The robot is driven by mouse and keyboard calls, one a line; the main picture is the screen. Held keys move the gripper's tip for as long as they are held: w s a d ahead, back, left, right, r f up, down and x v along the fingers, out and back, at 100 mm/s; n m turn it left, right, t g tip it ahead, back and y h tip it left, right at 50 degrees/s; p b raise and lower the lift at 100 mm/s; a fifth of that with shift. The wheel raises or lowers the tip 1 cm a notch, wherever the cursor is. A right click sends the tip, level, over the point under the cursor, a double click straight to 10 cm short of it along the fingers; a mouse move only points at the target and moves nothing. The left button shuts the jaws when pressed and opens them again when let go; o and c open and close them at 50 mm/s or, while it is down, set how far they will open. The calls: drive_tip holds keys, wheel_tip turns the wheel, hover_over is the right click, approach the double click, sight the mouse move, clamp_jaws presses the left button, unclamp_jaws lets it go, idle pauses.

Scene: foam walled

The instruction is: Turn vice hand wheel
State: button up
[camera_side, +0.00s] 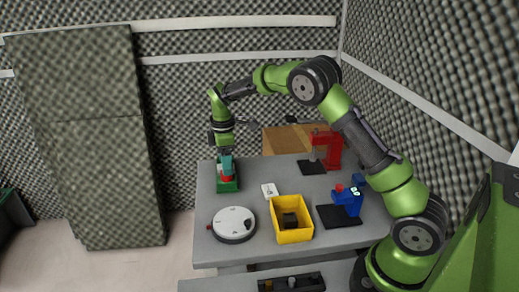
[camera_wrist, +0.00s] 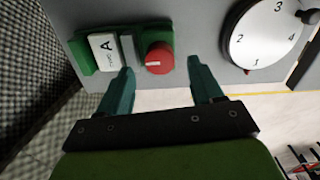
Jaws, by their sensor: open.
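The green vice (camera_side: 228,185) stands at the left back corner of the grey table. In the wrist view the vice (camera_wrist: 167,37) holds a white block marked A (camera_wrist: 104,49) beside a grey jaw plate (camera_wrist: 128,47). Its round red hand wheel (camera_wrist: 159,58) has a pale line across its face. The wheel also shows small in the side view (camera_side: 227,176). My gripper (camera_wrist: 160,66) is open, with one teal finger on each side of the wheel. I cannot tell whether the fingers touch it. In the side view my gripper (camera_side: 226,160) points down at the vice.
A white numbered dial (camera_side: 234,222) lies in front of the vice. A small white block (camera_side: 269,190), a yellow bin (camera_side: 277,235) with a dark object inside, a blue device (camera_side: 347,200) and a red device (camera_side: 328,150) stand to the right. Foam walls surround the table.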

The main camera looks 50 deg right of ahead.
drive_tip(key=shift+f, duration=1.55)
drive_tip(key=c, duration=1.1)
drive_tip(key=shift+o, duration=0.2)
